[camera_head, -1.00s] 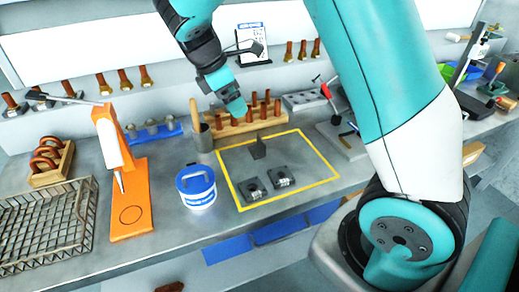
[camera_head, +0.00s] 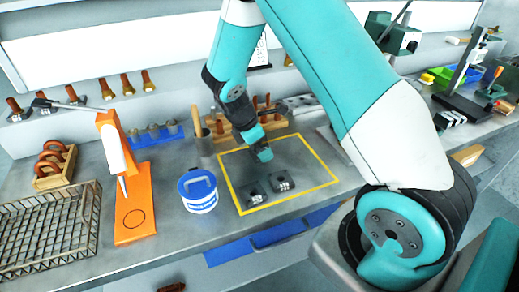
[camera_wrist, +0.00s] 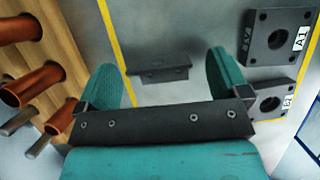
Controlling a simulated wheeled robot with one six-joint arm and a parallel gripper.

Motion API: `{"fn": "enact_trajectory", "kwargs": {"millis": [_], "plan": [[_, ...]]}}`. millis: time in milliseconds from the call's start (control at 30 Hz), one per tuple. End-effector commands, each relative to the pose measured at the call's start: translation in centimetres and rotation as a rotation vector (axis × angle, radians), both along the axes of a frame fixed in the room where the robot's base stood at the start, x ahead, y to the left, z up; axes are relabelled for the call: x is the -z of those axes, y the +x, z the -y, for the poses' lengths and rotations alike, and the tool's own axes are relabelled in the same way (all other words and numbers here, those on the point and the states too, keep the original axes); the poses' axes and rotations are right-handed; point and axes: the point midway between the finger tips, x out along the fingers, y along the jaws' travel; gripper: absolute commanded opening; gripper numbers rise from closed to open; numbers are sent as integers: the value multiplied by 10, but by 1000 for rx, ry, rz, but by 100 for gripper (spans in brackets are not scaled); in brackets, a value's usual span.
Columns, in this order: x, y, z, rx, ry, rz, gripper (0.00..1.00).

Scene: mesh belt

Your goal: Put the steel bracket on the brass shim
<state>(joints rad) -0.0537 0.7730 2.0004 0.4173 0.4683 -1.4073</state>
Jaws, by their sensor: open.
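A small dark grey angled bracket (camera_wrist: 158,74), which looks like the steel bracket, rests on the grey bench inside the yellow outline. In the wrist view it lies between and just beyond the two teal fingertips of my gripper (camera_wrist: 164,80), with gaps on both sides. My gripper (camera_head: 263,154) is open and empty, pointing down over the bracket, and hides it in the head view. Two dark blocks with round holes stand nearby, one labelled A1 (camera_wrist: 272,40) and another (camera_wrist: 265,98) with a partly readable label. I cannot make out a brass shim.
A yellow outline (camera_head: 228,184) marks the work area. A wooden rack (camera_wrist: 70,40) with copper tubes stands close to its left in the wrist view. A blue-lidded tub (camera_head: 198,192), an orange press (camera_head: 134,205) and a wire basket (camera_head: 45,235) stand to the left.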

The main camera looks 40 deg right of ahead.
Motion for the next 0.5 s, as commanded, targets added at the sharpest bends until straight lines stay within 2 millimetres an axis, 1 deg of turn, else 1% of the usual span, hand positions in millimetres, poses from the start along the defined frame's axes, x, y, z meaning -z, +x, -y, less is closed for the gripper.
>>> {"fn": "enact_trajectory", "kwargs": {"millis": [33,133,333,367,400,467,500], "plan": [[5,-1,2,0,1,-2,94],[12,-1,4,-1,1,1,94],[13,-1,5,-2,1,2,94],[13,-1,5,-2,1,2,91],[13,-1,5,-2,1,2,82],[13,-1,4,-2,1,2,68],[13,-1,4,-2,1,2,59]]}}
